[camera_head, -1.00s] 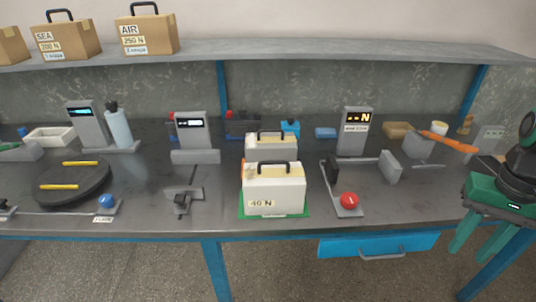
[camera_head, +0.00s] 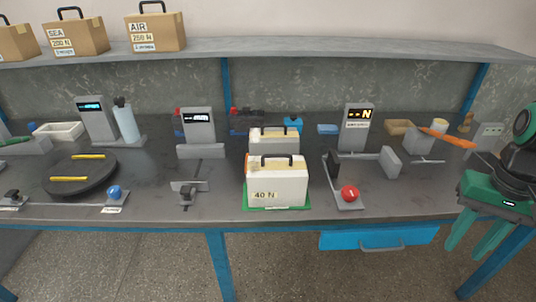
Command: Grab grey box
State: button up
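No box with a handle looks plainly grey. The nearest match is a pale off-white box (camera_head: 277,183) with a dark handle and a "40 N" label, on a green mat (camera_head: 258,208) at the front middle of the bench. A similar pale box (camera_head: 262,142) stands right behind it, partly hidden. My gripper (camera_head: 467,250) has green fingers and hangs at the far right, by the bench's front edge. Its fingers are apart with nothing between them. It is well to the right of both boxes and touches neither.
A device with a red button (camera_head: 349,193) stands right of the front box, and a grey clamp (camera_head: 187,190) stands left. A black disc (camera_head: 80,174) holds yellow bars. Cardboard boxes (camera_head: 155,32) sit on the shelf. A blue drawer (camera_head: 375,239) is under the bench.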

aim_at(262, 140)
jog(key=u, duration=0.45)
jog(key=k, duration=1.05)
jog(key=u, duration=0.55)
jog(key=i, duration=1.7)
jog(key=z, duration=0.95)
jog(key=i, duration=0.45)
jog(key=z, duration=0.1)
